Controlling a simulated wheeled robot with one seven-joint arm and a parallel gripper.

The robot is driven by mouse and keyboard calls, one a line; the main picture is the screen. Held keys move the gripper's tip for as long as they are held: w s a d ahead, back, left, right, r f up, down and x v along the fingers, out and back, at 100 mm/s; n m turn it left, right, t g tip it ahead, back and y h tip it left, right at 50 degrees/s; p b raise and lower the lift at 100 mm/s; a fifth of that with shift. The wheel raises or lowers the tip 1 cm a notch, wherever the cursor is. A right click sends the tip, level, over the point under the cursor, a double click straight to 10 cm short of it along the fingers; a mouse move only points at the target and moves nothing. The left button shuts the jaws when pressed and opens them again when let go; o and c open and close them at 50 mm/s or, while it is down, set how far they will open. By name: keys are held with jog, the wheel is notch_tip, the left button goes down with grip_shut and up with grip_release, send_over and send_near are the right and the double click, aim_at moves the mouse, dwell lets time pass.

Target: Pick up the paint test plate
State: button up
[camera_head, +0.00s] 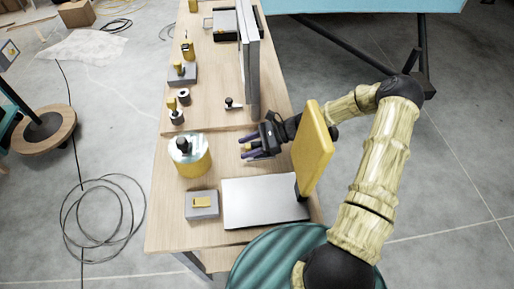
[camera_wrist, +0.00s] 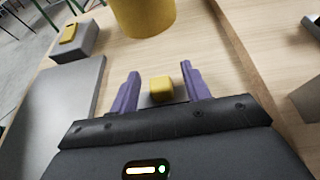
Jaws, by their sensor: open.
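My gripper (camera_head: 249,148) is open above the wooden workbench. In the wrist view, its purple fingers (camera_wrist: 160,72) stand on either side of a small yellow block (camera_wrist: 162,89) with a grey part under it. I cannot tell whether the fingers touch it. In the head view, the block (camera_head: 246,147) is small and partly hidden by the fingers. A flat silver-grey plate (camera_head: 258,204) lies toward the bench's near end; it also shows at the left of the wrist view (camera_wrist: 48,115). No label shows which item is the paint test plate.
A yellow can (camera_head: 191,160) stands close beyond the fingertips. A grey block with a yellow top (camera_head: 202,205) sits beside the silver-grey plate. A yellow upright panel (camera_head: 312,150) is near my forearm. A tall grey panel (camera_head: 248,60) stands farther along the bench.

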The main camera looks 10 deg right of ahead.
dwell(0.4)
grip_shut()
jog(key=shift+r, duration=0.1)
notch_tip(320, 180, up, 10)
jog(key=shift+f+b, duration=0.1)
jog(key=shift+b, duration=0.4)
dwell(0.5)
